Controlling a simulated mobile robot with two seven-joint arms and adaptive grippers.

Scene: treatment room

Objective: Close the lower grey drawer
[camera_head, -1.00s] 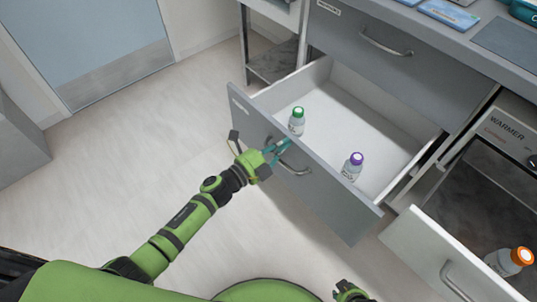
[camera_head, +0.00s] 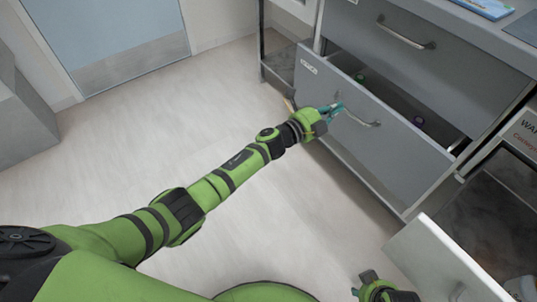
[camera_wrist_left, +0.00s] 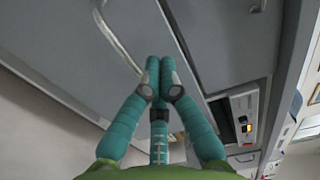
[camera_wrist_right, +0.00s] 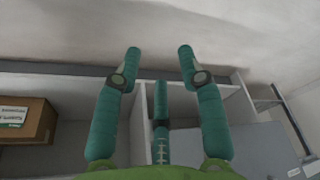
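The lower grey drawer (camera_head: 385,155) is partly open; a narrow gap shows above its front. Its bar handle (camera_head: 362,121) also shows in the left wrist view (camera_wrist_left: 117,38). Inside, a green-capped bottle (camera_head: 360,77) and a purple-capped bottle (camera_head: 418,121) are partly visible, in shadow. My left gripper (camera_head: 334,107) is at the drawer front, by the handle's left end. Its fingers are together with nothing seen between them (camera_wrist_left: 158,62); the handle lies beside them. I cannot tell whether the tips touch the front. My right gripper (camera_wrist_right: 159,50) is open and empty, low at the bottom edge of the head view.
The upper grey drawer (camera_head: 420,50) looks shut. A white drawer (camera_head: 440,265) stands open at lower right, with an orange-capped bottle (camera_head: 523,287) in it. A cardboard box (camera_wrist_right: 27,120) shows in the right wrist view. The floor left of the cabinet is clear.

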